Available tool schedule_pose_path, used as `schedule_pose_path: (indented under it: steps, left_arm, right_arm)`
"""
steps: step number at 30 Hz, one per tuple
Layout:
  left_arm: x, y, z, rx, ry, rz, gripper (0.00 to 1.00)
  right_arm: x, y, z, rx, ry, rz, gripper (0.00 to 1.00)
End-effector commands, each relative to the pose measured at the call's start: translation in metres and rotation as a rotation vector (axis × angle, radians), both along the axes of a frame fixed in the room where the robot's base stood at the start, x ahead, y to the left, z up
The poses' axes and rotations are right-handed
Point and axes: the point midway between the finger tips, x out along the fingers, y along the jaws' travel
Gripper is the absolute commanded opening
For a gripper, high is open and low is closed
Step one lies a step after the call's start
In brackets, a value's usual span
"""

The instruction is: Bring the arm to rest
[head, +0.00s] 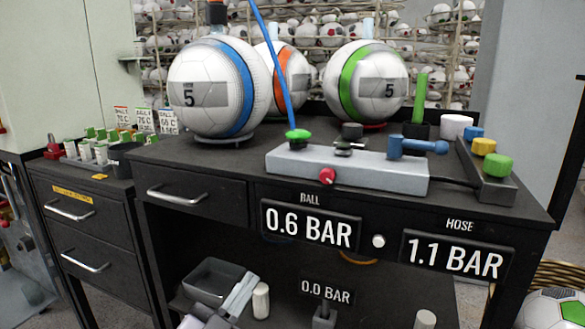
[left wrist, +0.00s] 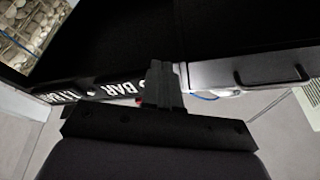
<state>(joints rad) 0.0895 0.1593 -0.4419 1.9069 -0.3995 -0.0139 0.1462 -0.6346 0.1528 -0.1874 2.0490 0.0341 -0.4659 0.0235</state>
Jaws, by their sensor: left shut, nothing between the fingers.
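My left gripper (head: 244,288) is low in the head view, in front of the dark bench (head: 215,205). Its grey fingers are shut together with nothing between them. In the left wrist view the shut fingers (left wrist: 165,78) stand out from the dark gripper body, with the bench's display front behind them. It appears clear of the bench top and of the balls. My right gripper is in neither view.
On the bench stand a blue-striped ball (head: 205,65), an orange-striped ball (head: 288,85), a green-striped ball (head: 352,75) and a grey control box (head: 375,172). A grey tray (head: 213,282) sits on the lower shelf near the gripper. A basket (head: 562,275) is at right.

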Motion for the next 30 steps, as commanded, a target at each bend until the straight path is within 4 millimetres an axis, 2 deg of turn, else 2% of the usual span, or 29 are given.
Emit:
schedule_pose_path:
  steps: [1, 5, 9, 15, 20, 21, 30]
  left_arm:
    - [-0.007, 0.012, -0.030, -0.021, 0.098, 0.031, 0.00]
    - [-0.029, 0.041, -0.099, -0.062, 0.337, 0.106, 0.00]
    - [-0.069, 0.069, -0.168, -0.095, 0.590, 0.179, 0.00]
    - [-0.137, 0.097, -0.242, -0.121, 0.892, 0.254, 0.00]
    - [-0.196, 0.115, -0.283, -0.133, 1.099, 0.300, 0.00]
    - [-0.190, 0.114, -0.262, -0.133, 1.080, 0.297, 0.00]
    - [-0.191, 0.118, -0.204, -0.123, 1.069, 0.308, 0.00]
  right_arm:
    - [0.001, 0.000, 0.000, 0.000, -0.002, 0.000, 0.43]
    - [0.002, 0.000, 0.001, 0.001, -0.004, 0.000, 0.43]
    - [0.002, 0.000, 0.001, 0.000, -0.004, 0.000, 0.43]
    - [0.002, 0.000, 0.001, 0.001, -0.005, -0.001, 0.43]
    - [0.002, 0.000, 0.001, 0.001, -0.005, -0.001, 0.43]
    - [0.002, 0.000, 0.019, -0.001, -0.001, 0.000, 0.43]
    - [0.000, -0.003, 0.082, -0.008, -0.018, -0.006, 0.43]
